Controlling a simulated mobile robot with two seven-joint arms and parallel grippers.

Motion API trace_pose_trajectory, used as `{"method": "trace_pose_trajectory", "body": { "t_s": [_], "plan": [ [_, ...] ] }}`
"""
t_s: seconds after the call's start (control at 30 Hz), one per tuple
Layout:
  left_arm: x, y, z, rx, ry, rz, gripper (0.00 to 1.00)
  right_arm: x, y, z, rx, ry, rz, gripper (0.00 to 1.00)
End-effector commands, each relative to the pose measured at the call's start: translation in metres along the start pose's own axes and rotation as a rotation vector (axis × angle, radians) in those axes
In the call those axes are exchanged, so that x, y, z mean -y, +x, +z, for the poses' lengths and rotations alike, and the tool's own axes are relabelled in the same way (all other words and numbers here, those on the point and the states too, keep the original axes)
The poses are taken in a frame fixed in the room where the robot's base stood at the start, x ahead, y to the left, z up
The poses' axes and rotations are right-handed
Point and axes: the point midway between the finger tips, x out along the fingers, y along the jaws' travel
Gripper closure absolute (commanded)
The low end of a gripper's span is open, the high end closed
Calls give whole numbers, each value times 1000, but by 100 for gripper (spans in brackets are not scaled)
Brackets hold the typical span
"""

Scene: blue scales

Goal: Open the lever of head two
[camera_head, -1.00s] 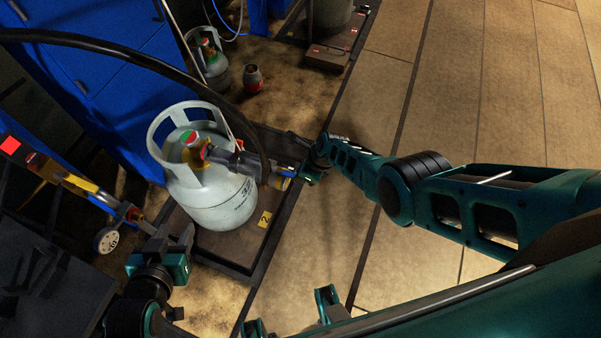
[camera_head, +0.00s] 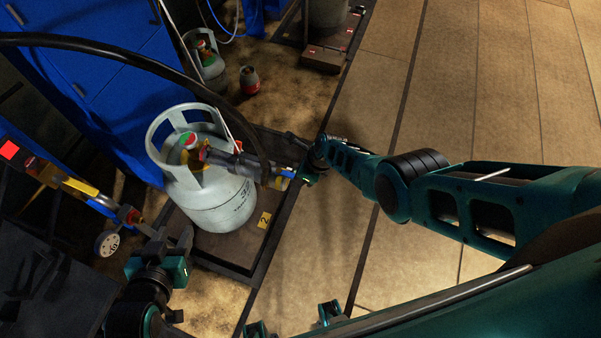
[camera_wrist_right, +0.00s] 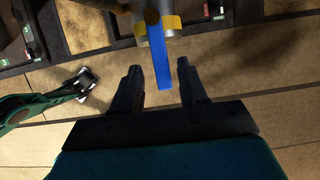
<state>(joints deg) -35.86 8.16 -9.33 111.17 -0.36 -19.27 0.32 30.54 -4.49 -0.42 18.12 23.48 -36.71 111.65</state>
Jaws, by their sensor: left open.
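The filling head (camera_head: 235,162) is grey with a yellow band and sits at the valve of a grey gas cylinder (camera_head: 220,200). The cylinder stands on the scale labelled 2 (camera_head: 264,220). In the right wrist view the filling head (camera_wrist_right: 151,18) is at the top, and its blue lever (camera_wrist_right: 187,72) points down between my right fingers. My right gripper (camera_wrist_right: 160,92) is open, one finger on each side of the lever, with visible gaps. In the head view it is small beside the filling head. My left gripper (camera_head: 172,240) is open and empty, left of the scale.
A second filling head (camera_head: 85,190) with a round gauge hangs at the left, close to my left gripper. A black hose (camera_head: 150,58) arches over the cylinder. Another cylinder (camera_head: 206,62) and a small red canister (camera_head: 250,80) stand behind. The tiled floor (camera_head: 480,90) at the right is clear.

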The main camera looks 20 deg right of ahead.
Motion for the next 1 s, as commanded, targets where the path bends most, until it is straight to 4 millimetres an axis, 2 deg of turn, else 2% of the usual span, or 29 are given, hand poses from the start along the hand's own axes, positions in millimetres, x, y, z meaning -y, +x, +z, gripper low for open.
{"method": "trace_pose_trajectory", "body": {
  "t_s": [0.33, 0.57, 0.67, 1.0],
  "plan": [
    [0, -3, -4, 0, 0, 1, 55, 1, -5, 0, 0, -2, -3, 55],
    [0, -19, -27, 1, 0, 1, 55, 1, -33, 2, -1, -1, -3, 55],
    [0, -13, -21, -8, 0, 1, 55, 2, -28, -1, 3, -3, -3, 55],
    [0, -8, -10, 2, 0, 1, 55, 2, -43, -1, 3, -4, -2, 55]
  ]
}}
